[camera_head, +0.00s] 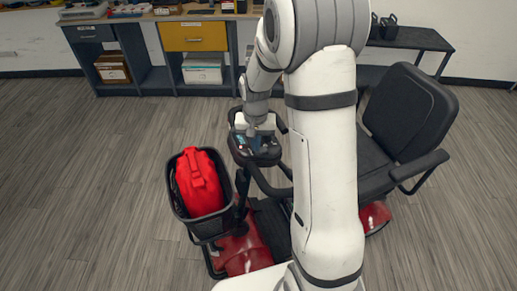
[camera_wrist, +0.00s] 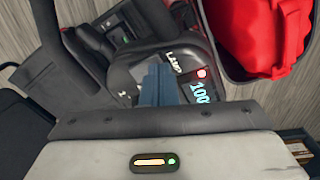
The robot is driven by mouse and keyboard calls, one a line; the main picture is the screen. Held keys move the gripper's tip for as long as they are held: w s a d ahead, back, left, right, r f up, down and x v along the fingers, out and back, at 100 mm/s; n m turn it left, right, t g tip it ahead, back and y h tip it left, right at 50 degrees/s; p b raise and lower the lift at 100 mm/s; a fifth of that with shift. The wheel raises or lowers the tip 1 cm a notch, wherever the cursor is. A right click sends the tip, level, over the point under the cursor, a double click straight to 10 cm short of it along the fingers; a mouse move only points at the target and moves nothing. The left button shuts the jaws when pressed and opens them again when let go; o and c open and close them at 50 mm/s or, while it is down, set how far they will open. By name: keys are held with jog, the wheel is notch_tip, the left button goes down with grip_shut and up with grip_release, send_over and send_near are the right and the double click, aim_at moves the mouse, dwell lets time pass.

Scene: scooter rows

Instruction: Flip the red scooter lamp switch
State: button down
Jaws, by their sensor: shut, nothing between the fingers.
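The red scooter (camera_head: 240,252) stands on the floor with its black dashboard (camera_head: 262,157) at the top of the steering column. In the wrist view the dashboard (camera_wrist: 122,78) bears a white LAMP label (camera_wrist: 174,62), a small lit red light (camera_wrist: 202,73) and a display (camera_wrist: 200,92) reading 100. My gripper (camera_wrist: 153,72) is shut and empty, its blue-grey fingertips over the dashboard beside the LAMP label. The head view also shows my gripper (camera_head: 250,132) at the dashboard. I cannot make out the lamp switch; the fingers cover that part. Contact cannot be told.
A black basket (camera_head: 172,190) with a red bag (camera_head: 199,182) hangs at the scooter's front. The black seat (camera_head: 408,112) and armrest (camera_head: 420,166) are to the right. A workbench (camera_head: 140,17) with drawers stands along the wall. The floor at left is clear.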

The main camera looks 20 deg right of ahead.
notch_tip(320, 180, up, 7)
jog(key=p, duration=0.4)
dwell(0.6)
jog(key=s+r+n+t, duration=0.1)
jog(key=s+r, duration=0.6)
jog(key=s, duration=0.4)
jog(key=s+r+n+t, duration=0.2)
jog(key=s+r, duration=0.5)
jog(key=s, duration=0.4)
jog(key=shift+a+r+n, duration=0.3)
jog(key=shift+a+r, duration=0.1)
jog(key=shift+a, duration=0.05)
